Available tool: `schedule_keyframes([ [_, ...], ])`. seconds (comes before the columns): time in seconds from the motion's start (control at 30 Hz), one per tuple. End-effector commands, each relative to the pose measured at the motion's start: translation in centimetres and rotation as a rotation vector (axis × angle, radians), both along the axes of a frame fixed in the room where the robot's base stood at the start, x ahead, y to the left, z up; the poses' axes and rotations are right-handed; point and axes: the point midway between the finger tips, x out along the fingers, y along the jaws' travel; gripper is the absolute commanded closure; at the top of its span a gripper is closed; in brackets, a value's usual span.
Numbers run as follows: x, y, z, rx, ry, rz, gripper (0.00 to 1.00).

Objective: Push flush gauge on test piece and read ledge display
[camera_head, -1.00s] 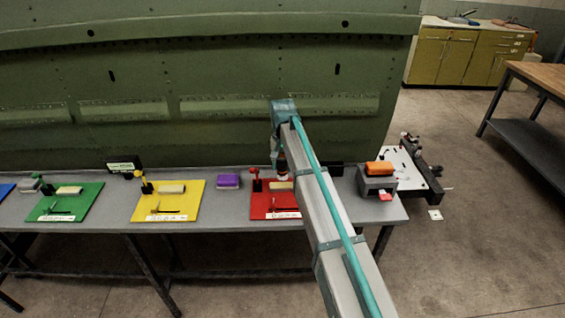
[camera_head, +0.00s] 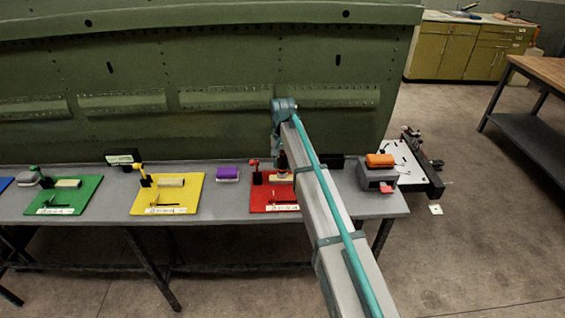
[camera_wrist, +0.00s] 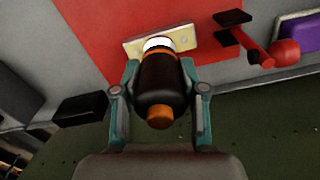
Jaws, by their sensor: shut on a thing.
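My gripper (camera_wrist: 160,105) is shut on the flush gauge (camera_wrist: 158,75), a dark cylinder with an orange cap, an orange ring and a white end. In the wrist view the white end overlaps the beige test piece (camera_wrist: 185,38) on the red board (camera_wrist: 130,20); I cannot tell whether they touch. In the head view the gauge (camera_head: 282,160) stands about upright over the red board (camera_head: 262,197), partly hidden by my arm. The ledge display (camera_head: 122,156) is a black box with a pale screen at the back of the bench; its reading is too small to make out.
A red-knobbed lever (camera_head: 254,165) stands beside the test piece. A purple block (camera_head: 227,173) lies left of the red board. Yellow (camera_head: 185,203) and green (camera_head: 85,203) boards lie further left. A grey box with an orange top (camera_head: 379,160) stands right of my arm. The green fuselage panel (camera_head: 200,60) rises behind.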

Motion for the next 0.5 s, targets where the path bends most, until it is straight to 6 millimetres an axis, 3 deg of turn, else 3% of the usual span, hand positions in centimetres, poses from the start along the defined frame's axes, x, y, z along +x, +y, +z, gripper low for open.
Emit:
schedule_keyframes([
  [0.5, 0.01, 0.00, -0.39, 0.000, 0.000, 0.000, 0.93],
])
